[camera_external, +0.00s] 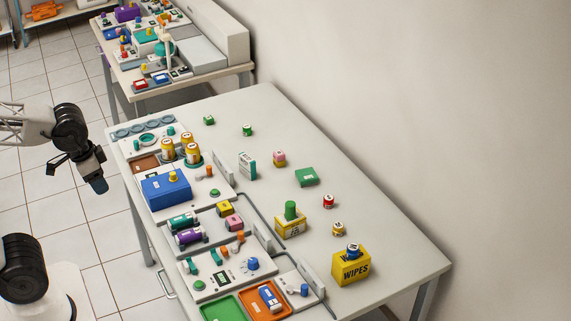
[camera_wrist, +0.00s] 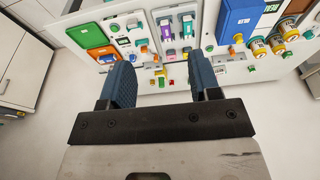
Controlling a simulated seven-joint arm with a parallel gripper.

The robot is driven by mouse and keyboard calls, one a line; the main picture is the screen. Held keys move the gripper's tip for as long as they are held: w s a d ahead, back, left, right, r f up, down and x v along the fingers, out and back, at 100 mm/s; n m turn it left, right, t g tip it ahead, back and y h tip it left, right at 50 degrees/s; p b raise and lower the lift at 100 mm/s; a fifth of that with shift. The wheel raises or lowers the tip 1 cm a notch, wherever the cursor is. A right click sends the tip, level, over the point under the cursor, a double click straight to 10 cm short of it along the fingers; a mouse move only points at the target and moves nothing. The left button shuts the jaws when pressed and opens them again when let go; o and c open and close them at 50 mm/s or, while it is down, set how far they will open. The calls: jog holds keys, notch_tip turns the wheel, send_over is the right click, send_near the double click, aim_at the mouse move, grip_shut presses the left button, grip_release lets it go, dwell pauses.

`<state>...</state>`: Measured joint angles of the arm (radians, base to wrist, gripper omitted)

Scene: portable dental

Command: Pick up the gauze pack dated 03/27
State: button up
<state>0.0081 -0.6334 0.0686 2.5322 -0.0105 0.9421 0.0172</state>
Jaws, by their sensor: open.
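No gauze pack can be told for sure, because no 03/27 date is legible in either view. Small box-shaped items that show are a white and teal box (camera_external: 247,165) standing on the table, a flat green box (camera_external: 307,177), a yellow box (camera_external: 225,209) and a pink box (camera_external: 235,223) in a tray. My gripper (camera_external: 78,170) is off the table's left side, apart from everything. In the wrist view my gripper (camera_wrist: 162,80) has its two blue fingers wide apart with nothing held between them.
The table (camera_external: 395,245) carries a blue box (camera_external: 166,189), an orange tray (camera_external: 266,303), a green tray (camera_external: 224,309), a yellow WIPES box (camera_external: 351,268) and several small cylinders. A wall runs along its right. A second cluttered table (camera_external: 145,94) stands behind.

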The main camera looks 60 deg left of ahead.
jog(key=shift+c, duration=0.2)
dwell(0.6)
jog(key=n+g, duration=0.3)
jog(key=n, duration=1.7)
send_over(247, 158)
jog(key=f, duration=2)
jog(key=shift+s+d+f, duration=0.15)
jog(key=shift+s+f, duration=0.05)
jog(key=shift+f, duration=0.05)
jog(key=shift+w+a+f+n, duration=0.2)
jog(key=shift+f+n, duration=0.1)
jog(key=shift+f, duration=1.3)
